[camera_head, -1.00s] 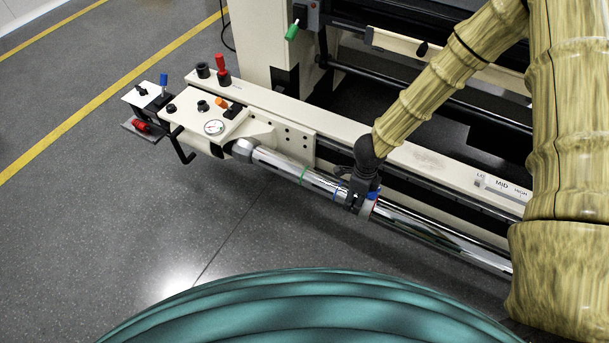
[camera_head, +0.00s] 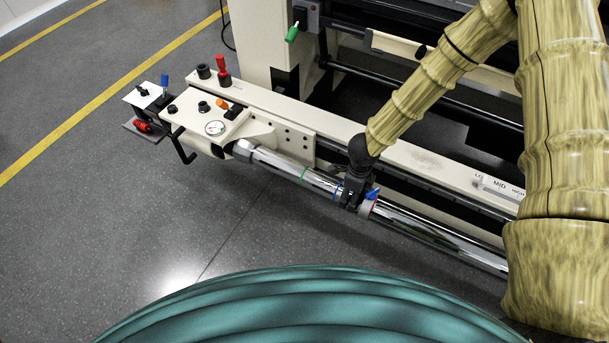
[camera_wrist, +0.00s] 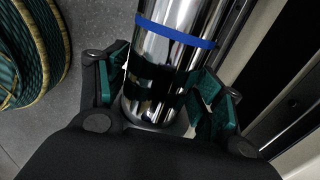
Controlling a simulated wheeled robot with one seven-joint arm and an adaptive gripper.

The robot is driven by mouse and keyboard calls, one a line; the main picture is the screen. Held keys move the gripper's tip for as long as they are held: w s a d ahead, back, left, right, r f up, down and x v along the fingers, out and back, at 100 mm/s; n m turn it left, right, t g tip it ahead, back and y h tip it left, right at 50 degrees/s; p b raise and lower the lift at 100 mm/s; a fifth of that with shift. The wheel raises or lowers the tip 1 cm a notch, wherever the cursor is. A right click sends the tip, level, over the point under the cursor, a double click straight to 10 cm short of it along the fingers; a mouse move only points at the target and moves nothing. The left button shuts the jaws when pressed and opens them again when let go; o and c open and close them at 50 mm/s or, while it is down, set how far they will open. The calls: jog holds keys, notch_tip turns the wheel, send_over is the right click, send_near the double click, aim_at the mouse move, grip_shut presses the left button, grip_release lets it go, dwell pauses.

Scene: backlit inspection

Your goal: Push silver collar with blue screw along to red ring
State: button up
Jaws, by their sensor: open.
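The silver collar (camera_head: 367,208) sits around the chrome bar, with its blue screw (camera_head: 373,193) sticking up. A thin edge of the red ring (camera_head: 376,202) shows right against the collar's right side; I cannot tell whether they touch. My gripper (camera_head: 350,200) straddles the bar just left of the collar, fingers open on either side. In the wrist view, the open fingers (camera_wrist: 165,100) flank the bar, and a grey rim, probably the collar, shows low between them. The gripper's body hides most of it there.
The chrome bar (camera_head: 430,231) runs along the cream machine's front rail. Left of my gripper it carries a blue ring (camera_head: 337,191) and a green ring (camera_head: 304,173). A control box (camera_head: 205,115) with knobs and a gauge stands at the left end. Open floor lies in front.

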jog(key=shift+r+p, duration=4.3)
jog(key=shift+r, duration=0.15)
